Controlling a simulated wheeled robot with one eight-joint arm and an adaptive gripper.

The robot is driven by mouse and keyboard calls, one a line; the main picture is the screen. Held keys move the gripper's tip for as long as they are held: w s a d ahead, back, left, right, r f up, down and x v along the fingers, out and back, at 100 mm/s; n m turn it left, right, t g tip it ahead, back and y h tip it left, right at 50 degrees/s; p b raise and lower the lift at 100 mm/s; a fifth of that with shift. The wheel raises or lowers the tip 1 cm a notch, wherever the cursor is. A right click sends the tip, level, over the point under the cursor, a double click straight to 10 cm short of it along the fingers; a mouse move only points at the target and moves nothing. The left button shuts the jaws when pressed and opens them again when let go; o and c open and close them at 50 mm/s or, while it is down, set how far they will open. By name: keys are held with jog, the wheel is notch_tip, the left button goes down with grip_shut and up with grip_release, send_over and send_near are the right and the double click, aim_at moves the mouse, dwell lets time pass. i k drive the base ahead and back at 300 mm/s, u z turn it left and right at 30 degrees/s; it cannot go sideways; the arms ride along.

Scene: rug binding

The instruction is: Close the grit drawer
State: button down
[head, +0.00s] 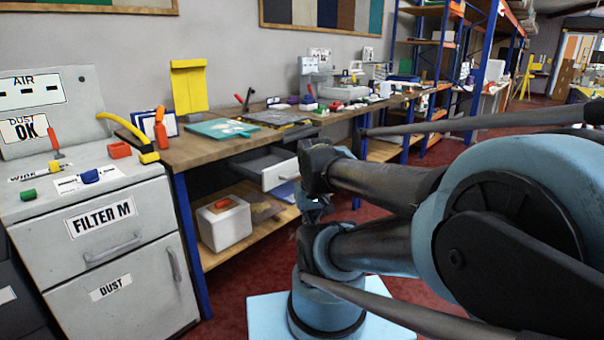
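A grey drawer (268,168) under the wooden workbench stands pulled out, with its pale front panel facing the aisle. I take it for the grit drawer, but no label on it can be read. Part of its front is close to or behind my arm in the picture. My arm fills the right side of the view, with dark links reaching left towards the drawer. A small dark part, perhaps my gripper (313,207), shows between the links just below and right of the drawer. Its fingers cannot be made out, nor whether it touches the drawer.
The workbench (190,150) holds a teal board (222,128), a yellow holder (189,86) and several tools. A grey cabinet (55,240) labelled FILTER M and DUST stands at left. A white box (223,222) sits on the lower shelf. Red floor shows in front.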

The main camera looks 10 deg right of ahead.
aim_at(272, 164)
jog(key=u, duration=0.55)
jog(key=k, duration=1.25)
jog(key=z, duration=0.6)
jog(key=i, duration=1)
jog(key=u, duration=0.05)
